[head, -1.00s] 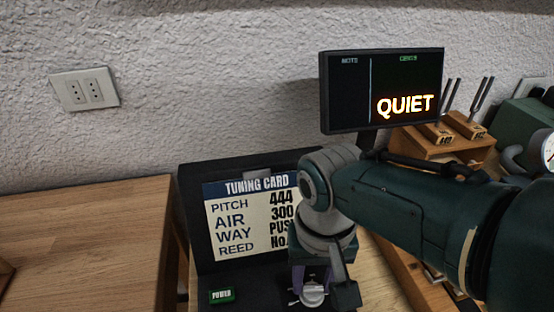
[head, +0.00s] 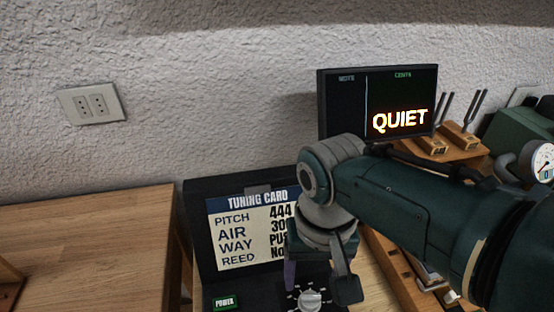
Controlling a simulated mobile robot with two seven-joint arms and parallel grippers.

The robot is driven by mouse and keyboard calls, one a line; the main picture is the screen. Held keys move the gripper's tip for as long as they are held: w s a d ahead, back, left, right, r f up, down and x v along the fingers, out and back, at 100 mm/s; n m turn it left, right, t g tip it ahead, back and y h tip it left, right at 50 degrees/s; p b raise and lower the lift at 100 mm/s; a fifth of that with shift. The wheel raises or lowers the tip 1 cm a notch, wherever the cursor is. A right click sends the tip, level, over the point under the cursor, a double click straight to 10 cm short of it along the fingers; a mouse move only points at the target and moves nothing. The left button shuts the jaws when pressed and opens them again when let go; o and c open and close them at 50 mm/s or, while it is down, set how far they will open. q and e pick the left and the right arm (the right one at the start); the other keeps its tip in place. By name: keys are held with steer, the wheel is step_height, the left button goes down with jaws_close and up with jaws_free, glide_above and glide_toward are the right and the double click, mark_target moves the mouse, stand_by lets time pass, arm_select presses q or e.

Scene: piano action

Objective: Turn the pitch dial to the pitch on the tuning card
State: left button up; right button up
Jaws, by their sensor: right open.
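The tuning card (head: 232,236) stands upright in the black unit and reads PITCH 444. My right arm partly covers its right side, so the AIR, WAY and REED entries are cut off. A grey dial knob (head: 310,300) with white tick marks around it sits on the unit's dark panel at the bottom of the view. Its setting is too small to read. My right gripper (head: 318,279) points down just above the knob, open and empty, its fingers spread to either side. My left gripper is not in view.
A screen (head: 400,120) behind my right arm shows QUIET. A green POWER button (head: 224,303) sits left of the dial. Tuning forks stand in a wooden block (head: 462,137) at right, near a round gauge (head: 541,163). The wooden table (head: 85,235) at left is mostly clear.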

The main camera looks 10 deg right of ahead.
mark_target(311, 293)
arm_select(q)
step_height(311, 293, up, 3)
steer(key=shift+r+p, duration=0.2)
steer(key=shift+p, duration=0.85)
arm_select(e)
step_height(311, 293, up, 5)
steer(key=shift+r, duration=0.15)
